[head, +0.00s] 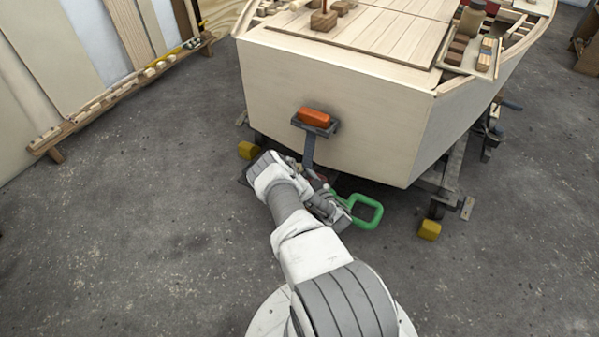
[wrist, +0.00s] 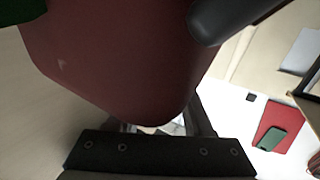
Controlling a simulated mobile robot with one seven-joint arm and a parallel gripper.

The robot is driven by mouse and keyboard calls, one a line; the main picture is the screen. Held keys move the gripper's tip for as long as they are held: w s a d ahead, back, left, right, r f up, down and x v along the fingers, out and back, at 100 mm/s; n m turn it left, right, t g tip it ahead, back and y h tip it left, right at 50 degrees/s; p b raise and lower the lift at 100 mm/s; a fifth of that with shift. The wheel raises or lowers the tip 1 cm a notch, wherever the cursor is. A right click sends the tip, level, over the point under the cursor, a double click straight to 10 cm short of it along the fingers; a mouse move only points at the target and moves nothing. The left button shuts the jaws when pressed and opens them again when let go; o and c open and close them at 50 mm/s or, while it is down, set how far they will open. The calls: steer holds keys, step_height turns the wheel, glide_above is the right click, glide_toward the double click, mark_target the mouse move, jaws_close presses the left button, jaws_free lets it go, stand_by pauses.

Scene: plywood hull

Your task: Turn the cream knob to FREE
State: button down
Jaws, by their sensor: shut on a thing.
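I cannot make out the cream knob or any FREE mark in either view. In the head view my arm reaches down to the foot of the hull's flat end, and my gripper (head: 318,183) is small and partly hidden there. In the wrist view a dark red plate-like part (wrist: 125,55) fills the upper left, very close to the camera. My gripper (wrist: 168,128) shows below it as a dark bar with grey fingers. The red part covers the fingertips. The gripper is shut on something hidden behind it.
A green loop handle (head: 366,211) is right of my gripper. Above, an orange block (head: 314,117) sits on a grey bracket on the plywood hull (head: 375,125). Yellow blocks (head: 429,230) stand by the cradle. A dark rounded part (wrist: 222,18) is close in the wrist view. Floor at left is clear.

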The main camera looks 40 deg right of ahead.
steer(key=shift+n+y, duration=0.3)
steer(key=shift+y, duration=0.1)
steer(key=shift+c, duration=1.5)
jaws_free()
steer(key=s+p, duration=0.1)
steer(key=s, duration=0.3)
steer(key=s+p, duration=0.2)
steer(key=s, duration=0.3)
steer(key=shift+s+a+r, duration=0.15)
steer(key=s+p, duration=0.6)
steer(key=s, duration=0.2)
steer(key=shift+a, duration=0.2)
